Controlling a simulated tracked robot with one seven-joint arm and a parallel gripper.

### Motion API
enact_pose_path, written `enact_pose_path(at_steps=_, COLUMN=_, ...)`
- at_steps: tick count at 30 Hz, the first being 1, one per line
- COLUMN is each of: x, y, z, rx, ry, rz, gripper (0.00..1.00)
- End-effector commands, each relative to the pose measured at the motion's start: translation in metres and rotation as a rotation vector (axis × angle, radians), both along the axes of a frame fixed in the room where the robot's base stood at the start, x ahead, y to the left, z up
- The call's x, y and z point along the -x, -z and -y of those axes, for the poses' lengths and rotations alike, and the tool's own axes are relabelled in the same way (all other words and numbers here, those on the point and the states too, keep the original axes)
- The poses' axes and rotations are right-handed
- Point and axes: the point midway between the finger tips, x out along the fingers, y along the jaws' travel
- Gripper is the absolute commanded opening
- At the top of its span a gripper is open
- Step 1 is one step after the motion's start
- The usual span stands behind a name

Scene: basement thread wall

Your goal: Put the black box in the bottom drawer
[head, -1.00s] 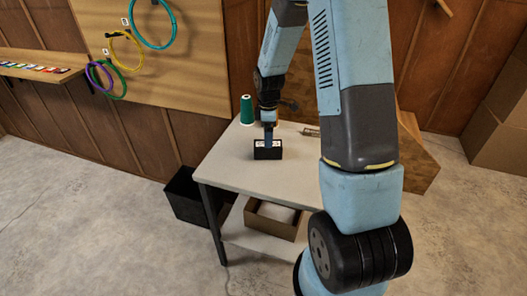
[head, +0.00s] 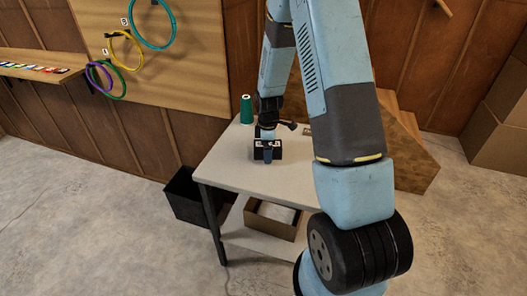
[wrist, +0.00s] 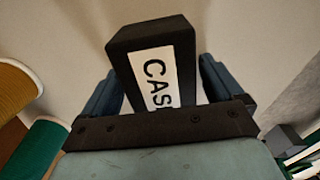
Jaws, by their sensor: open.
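The black box (head: 277,153) stands on the white tabletop in the head view. In the wrist view the black box (wrist: 150,65) has a white label with black letters, "CAS" showing. My gripper (head: 267,157) is down at the box, in front of part of it. In the wrist view my gripper (wrist: 155,95) is open, with one blue finger on each side of the box. I cannot tell whether either finger touches it. No bottom drawer can be made out in these frames.
A green thread spool (head: 246,110) stands behind the box on the table (head: 225,172). A cardboard box (head: 262,224) sits on the table's lower shelf. A black bin (head: 183,197) stands on the floor at left. Coloured cable loops (head: 127,48) hang on the wall board.

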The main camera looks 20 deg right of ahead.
Motion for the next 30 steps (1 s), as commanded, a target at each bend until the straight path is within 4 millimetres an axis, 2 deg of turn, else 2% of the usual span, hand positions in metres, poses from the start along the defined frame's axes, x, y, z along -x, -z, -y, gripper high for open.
enact_pose_path(at_steps=2, x=0.0000, y=-0.0001, z=0.0000, rx=0.000, ry=0.000, rz=0.000, gripper=0.91)
enact_pose_path(at_steps=21, x=-0.0001, y=-0.0003, z=-0.0003, rx=0.000, ry=0.000, rz=0.000, gripper=0.30)
enact_pose_path(at_steps=30, x=-0.0005, y=-0.0066, z=-0.0002, rx=0.000, ry=0.000, rz=0.001, gripper=0.30)
